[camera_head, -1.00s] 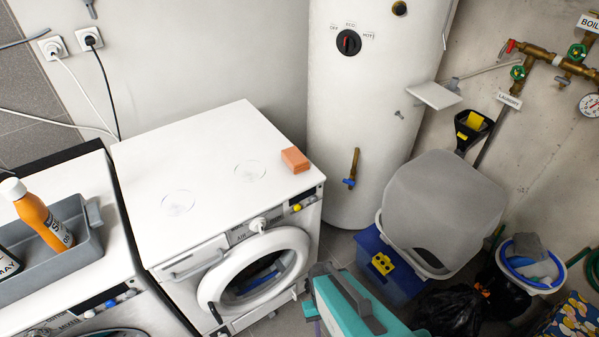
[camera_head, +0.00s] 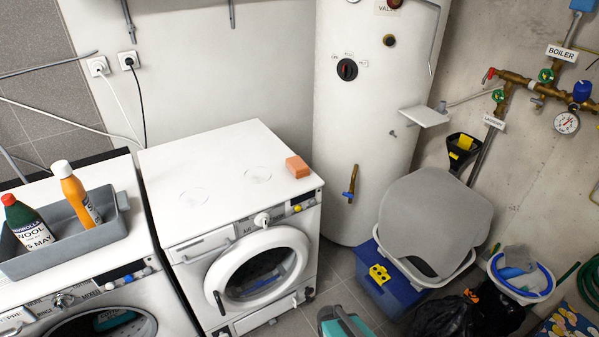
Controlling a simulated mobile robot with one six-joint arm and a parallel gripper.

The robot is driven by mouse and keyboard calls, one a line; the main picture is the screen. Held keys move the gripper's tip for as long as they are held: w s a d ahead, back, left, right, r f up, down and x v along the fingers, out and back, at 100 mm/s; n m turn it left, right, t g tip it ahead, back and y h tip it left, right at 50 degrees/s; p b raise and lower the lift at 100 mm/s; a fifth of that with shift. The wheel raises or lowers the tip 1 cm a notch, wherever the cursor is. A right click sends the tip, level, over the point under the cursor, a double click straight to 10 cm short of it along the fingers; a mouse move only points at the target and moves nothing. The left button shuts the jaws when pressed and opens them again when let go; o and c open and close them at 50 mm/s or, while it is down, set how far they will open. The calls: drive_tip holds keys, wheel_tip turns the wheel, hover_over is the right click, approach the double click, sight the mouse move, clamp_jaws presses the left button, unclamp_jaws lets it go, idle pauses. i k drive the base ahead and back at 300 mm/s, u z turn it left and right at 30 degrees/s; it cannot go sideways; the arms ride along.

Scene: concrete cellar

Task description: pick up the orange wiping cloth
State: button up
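The orange wiping cloth (camera_head: 298,167) looks like a small folded block, lying flat on the white top of the right-hand washing machine (camera_head: 224,165). It is near the top's right edge, towards the boiler tank. Nothing touches or covers it. My gripper is not in view.
The machine's top is otherwise bare, with two faint round marks. The white tank (camera_head: 350,120) stands right behind. A grey tray (camera_head: 70,246) with two bottles sits on the left machine. The washer's round door (camera_head: 258,268) faces front. A blue box (camera_head: 392,292) and teal-grey object (camera_head: 346,322) are on the floor side.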

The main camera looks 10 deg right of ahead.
sight(296, 165)
drive_tip(key=u, duration=4.05)
drive_tip(key=i, duration=0.1)
drive_tip(key=z, duration=2.9)
drive_tip(key=i, duration=1.05)
drive_tip(key=u, duration=0.3)
drive_tip(key=k, duration=0.25)
drive_tip(key=u, duration=0.4)
